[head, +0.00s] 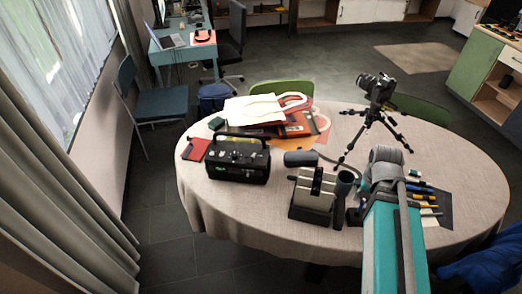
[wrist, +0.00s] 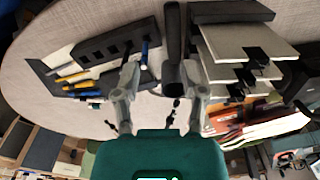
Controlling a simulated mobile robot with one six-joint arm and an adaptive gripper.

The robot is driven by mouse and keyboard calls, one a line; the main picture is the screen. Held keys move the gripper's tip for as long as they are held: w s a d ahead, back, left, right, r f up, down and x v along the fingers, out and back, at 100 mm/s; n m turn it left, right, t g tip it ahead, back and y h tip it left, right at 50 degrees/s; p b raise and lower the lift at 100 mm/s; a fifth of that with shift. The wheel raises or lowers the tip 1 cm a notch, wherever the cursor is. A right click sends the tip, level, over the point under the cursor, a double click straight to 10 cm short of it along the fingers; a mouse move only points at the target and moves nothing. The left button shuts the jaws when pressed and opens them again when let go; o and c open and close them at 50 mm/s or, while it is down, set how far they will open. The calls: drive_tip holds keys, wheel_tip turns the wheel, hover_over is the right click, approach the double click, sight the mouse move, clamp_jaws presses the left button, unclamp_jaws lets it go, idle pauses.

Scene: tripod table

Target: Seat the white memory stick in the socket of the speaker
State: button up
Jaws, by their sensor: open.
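The speaker (head: 238,158) is a black box with a top handle and front controls, standing on the left part of the table in the head view. Its socket is too small to make out. I cannot pick out the white memory stick for certain; a dark mat (wrist: 40,68) holds several slim coloured and pale sticks. My gripper (wrist: 162,75) is open, its grey fingers spread above the table with nothing between them. It is over the area by a black cylinder and a slotted dark block, well right of the speaker in the head view. My arm hides its fingers there.
A rack of pale plates (head: 312,195) stands between the speaker and my arm. Beside it is a black cylinder (wrist: 172,45), then the slotted dark block (wrist: 115,45). Bags (head: 265,108) lie behind the speaker; a camera tripod (head: 372,118) stands at the back.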

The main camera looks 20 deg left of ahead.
drive_tip(key=w+a+t+y, duration=0.1)
drive_tip(key=w+a, duration=0.3)
drive_tip(key=a, duration=0.4)
drive_tip(key=w+a+t+y, duration=0.1)
drive_tip(key=w+a, duration=0.4)
drive_tip(key=a, duration=0.3)
drive_tip(key=n+t+y, duration=0.1)
drive_tip(key=t+y, duration=0.1)
drive_tip(key=y, duration=0.1)
approach(253, 155)
wheel_tip(253, 155, up, 2)
drive_tip(key=shift+w+d, duration=0.4)
drive_tip(key=shift+w, duration=0.05)
drive_tip(key=shift+f+b, duration=0.1)
drive_tip(key=shift+b, duration=0.2)
drive_tip(key=b+x, duration=0.6)
drive_tip(key=x, duration=0.1)
drive_tip(key=shift+f+b, duration=0.4)
drive_tip(key=shift+f, duration=0.1)
drive_tip(key=shift+w+a+f, duration=0.1)
drive_tip(key=shift+a+f, duration=0.1)
drive_tip(key=shift+f+b, duration=0.1)
drive_tip(key=shift+b, duration=0.2)
drive_tip(key=shift+s+b+x, duration=0.15)
drive_tip(key=shift+b+x, duration=0.95)
drive_tip(key=shift+x, duration=0.15)
drive_tip(key=shift+s+b+x, duration=0.1)
drive_tip(key=shift+b+x, duration=1)
drive_tip(key=shift+x, duration=0.15)
drive_tip(key=shift+f, duration=0.1)
